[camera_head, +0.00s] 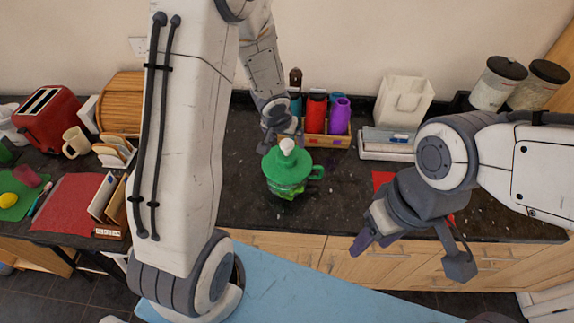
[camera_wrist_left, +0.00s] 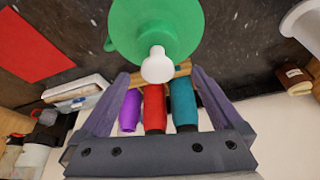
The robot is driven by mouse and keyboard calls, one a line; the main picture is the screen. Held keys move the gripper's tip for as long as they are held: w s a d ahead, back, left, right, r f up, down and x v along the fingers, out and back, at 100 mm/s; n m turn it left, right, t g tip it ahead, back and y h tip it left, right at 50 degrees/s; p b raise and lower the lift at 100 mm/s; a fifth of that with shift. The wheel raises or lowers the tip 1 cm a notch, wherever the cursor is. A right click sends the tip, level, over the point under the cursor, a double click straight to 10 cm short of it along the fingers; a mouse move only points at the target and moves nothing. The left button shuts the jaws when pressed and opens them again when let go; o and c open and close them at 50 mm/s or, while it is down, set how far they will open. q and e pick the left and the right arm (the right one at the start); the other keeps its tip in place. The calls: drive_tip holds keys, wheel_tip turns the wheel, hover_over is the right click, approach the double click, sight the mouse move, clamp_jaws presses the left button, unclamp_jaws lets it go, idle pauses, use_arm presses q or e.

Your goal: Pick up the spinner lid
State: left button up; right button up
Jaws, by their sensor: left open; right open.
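The spinner lid (camera_head: 287,160) is green with a white knob (camera_head: 288,145) on top. It sits on the green salad spinner (camera_head: 287,187), which has a side handle and stands near the counter's front. In the left wrist view the lid (camera_wrist_left: 150,22) is at the top, its knob (camera_wrist_left: 157,66) pointing toward the camera. My left gripper (camera_head: 283,137) is just behind the knob in the head view. In the left wrist view its open fingers (camera_wrist_left: 158,74) lie either side of the knob; contact cannot be told. My right gripper (camera_head: 415,262) is open and empty, away to the right.
A wooden crate (camera_head: 328,141) with red, purple and teal bottles stands behind the spinner. A white bag (camera_head: 402,103) and canisters (camera_head: 498,83) are at the back right. A red toaster (camera_head: 47,113) is far left. Dark counter (camera_head: 240,190) around the spinner is clear.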

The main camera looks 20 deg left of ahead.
sight(287, 160)
use_arm(q)
drive_tip(key=b+x, duration=0.1)
drive_tip(key=x, duration=0.1)
drive_tip(key=b+x, duration=0.2)
drive_tip(key=shift+s+d+f, duration=0.1)
drive_tip(key=shift+f, duration=0.25)
drive_tip(key=shift+w+f, duration=0.3)
drive_tip(key=shift+f, duration=0.1)
drive_tip(key=shift+r, duration=0.1)
clamp_jaws()
